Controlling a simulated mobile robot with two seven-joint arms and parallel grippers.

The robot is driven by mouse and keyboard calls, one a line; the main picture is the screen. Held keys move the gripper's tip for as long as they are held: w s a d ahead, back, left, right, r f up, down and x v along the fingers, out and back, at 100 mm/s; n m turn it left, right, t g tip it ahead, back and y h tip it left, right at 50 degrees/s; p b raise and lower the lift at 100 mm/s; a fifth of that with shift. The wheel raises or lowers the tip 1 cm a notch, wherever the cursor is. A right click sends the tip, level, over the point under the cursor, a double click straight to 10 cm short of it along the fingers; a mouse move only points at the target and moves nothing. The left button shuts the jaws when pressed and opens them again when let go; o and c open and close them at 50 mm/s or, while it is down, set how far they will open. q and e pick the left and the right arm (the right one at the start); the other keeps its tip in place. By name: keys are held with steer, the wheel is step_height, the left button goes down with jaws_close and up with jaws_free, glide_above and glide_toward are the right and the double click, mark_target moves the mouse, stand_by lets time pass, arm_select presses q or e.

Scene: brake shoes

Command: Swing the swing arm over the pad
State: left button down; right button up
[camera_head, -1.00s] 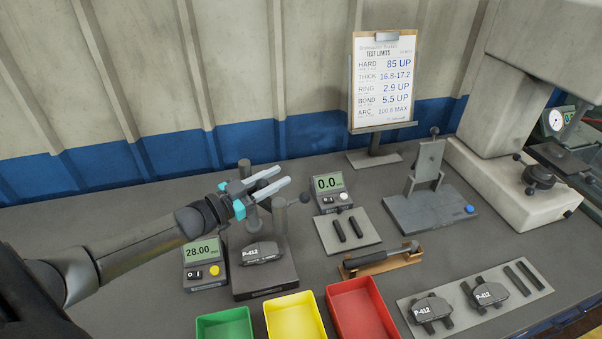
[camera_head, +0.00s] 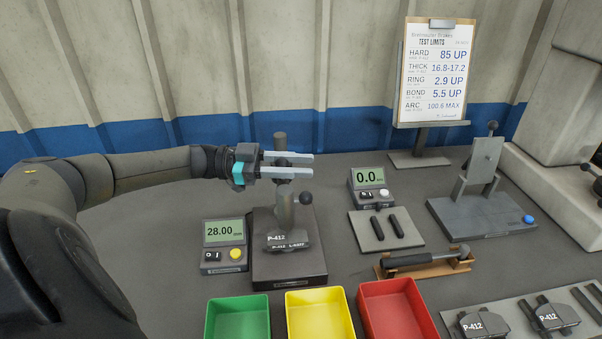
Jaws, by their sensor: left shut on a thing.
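The grey brake pad (camera_head: 275,243), marked P-412, lies on the dark block of the thickness gauge (camera_head: 290,268). An upright post (camera_head: 280,142) stands behind the pad. The swing arm's grey cylinder (camera_head: 285,208) stands upright in front of the post, above the pad in this view, with a dark round knob (camera_head: 305,198) at its right. I cannot tell whether its lower end touches the pad. My left gripper (camera_head: 300,166) reaches in from the left, its two fingers level, shut on the upper part of the swing arm. The fingers partly hide the grip and the post. My right gripper is out of view.
The gauge readout (camera_head: 224,232) shows 28.00, left of the block. Green (camera_head: 238,298), yellow (camera_head: 320,293) and red (camera_head: 398,290) bins stand in front. A tool in a wooden rest (camera_head: 425,263), a 0.0 readout (camera_head: 369,178) and a tilted stand (camera_head: 483,165) are at right.

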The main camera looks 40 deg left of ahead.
arm_select(q)
steer(key=shift+f, duration=0.1)
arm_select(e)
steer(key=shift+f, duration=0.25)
arm_select(q)
steer(key=shift+s, duration=0.1)
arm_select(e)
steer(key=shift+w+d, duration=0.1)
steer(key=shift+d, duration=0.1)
arm_select(q)
steer(key=c, duration=0.9)
jaws_free()
steer(key=shift+o, duration=0.2)
steer(key=b+v, duration=0.1)
steer(key=v, duration=1.4)
steer(key=shift+a+b, duration=0.25)
steer(key=shift+b, duration=0.1)
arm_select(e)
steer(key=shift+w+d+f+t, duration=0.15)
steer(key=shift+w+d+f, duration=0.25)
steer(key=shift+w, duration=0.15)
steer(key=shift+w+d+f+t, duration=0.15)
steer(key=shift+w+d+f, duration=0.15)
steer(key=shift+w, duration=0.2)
